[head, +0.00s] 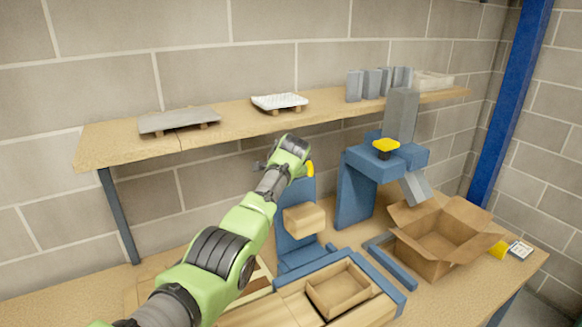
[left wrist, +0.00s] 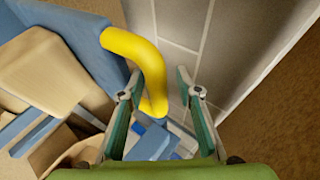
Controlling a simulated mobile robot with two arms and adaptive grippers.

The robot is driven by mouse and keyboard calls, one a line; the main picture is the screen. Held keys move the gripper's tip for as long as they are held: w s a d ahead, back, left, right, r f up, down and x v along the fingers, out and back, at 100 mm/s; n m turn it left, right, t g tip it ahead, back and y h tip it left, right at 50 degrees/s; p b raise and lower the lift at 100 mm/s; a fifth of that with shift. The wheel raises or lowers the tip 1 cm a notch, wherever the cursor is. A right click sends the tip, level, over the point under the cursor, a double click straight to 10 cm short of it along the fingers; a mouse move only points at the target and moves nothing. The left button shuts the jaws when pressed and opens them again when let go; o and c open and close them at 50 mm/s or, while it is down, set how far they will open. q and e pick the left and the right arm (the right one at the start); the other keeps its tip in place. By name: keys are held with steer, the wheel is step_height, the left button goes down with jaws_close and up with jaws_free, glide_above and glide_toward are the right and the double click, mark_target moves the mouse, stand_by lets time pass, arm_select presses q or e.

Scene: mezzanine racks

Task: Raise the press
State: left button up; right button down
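A blue machine (head: 290,252) stands on the bench with a tan block (head: 304,219) on its front and a yellow handle (head: 310,169) at its top. In the left wrist view the curved yellow handle (left wrist: 152,68) reaches down between the fingers. My left gripper (left wrist: 160,112) is open around the handle's lower end, with no clear contact. In the head view my wrist hides most of the gripper. To the right stands a blue press frame (head: 355,190) with a grey ram (head: 402,112) and a yellow knob (head: 386,145). My right gripper is out of view.
A shelf (head: 235,122) above holds grey plates (head: 180,120), a white tray (head: 279,102) and grey blocks (head: 372,83). An open cardboard box (head: 440,240) stands at the right. A wooden tray (head: 338,288) and blue rails (head: 390,264) fill the bench front.

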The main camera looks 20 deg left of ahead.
arm_select(q)
steer(key=shift+s+d+r, duration=0.45)
steer(key=shift+s+r, duration=0.05)
steer(key=v, duration=1)
steer(key=shift+s, duration=0.25)
steer(key=shift+a, duration=0.1)
